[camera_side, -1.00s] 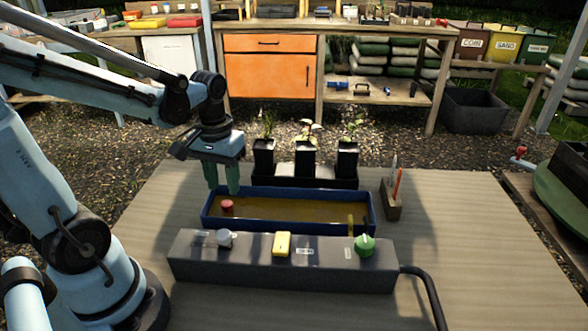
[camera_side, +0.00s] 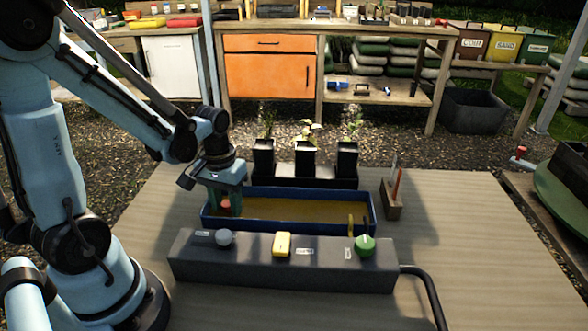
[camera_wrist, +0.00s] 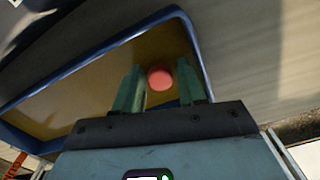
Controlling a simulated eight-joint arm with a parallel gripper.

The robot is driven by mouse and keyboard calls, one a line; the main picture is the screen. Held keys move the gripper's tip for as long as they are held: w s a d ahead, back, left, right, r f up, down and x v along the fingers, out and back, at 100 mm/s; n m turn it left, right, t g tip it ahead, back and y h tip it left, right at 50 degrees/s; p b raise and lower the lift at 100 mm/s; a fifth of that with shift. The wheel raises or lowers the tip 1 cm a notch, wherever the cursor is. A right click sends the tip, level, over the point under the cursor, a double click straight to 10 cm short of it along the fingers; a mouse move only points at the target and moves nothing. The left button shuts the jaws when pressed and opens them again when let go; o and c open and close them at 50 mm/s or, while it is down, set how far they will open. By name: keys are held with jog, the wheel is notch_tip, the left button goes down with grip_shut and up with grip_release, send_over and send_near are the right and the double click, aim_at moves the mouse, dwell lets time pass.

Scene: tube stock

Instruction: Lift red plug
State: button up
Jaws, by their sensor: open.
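The red plug (camera_side: 225,204) is in the left end of the blue tray (camera_side: 290,229), which has a yellow-brown floor or content. My gripper (camera_side: 226,203) is down at that end of the tray, its green fingers around the plug in the side view. In the wrist view, the round red top of the plug (camera_wrist: 160,78) shows between the two fingertips of my gripper (camera_wrist: 163,85). The fingers are open, with a visible gap on each side of the plug. The plug's lower part is hidden.
A dark grey box (camera_side: 282,265) with a grey knob, a yellow switch and a green knob stands in front of the tray. Black pots with seedlings (camera_side: 306,158) stand behind it. A wooden holder (camera_side: 391,205) stands at the right. The table's right side is clear.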

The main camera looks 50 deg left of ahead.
jog(key=c, duration=0.7)
jog(key=shift+r, duration=0.1)
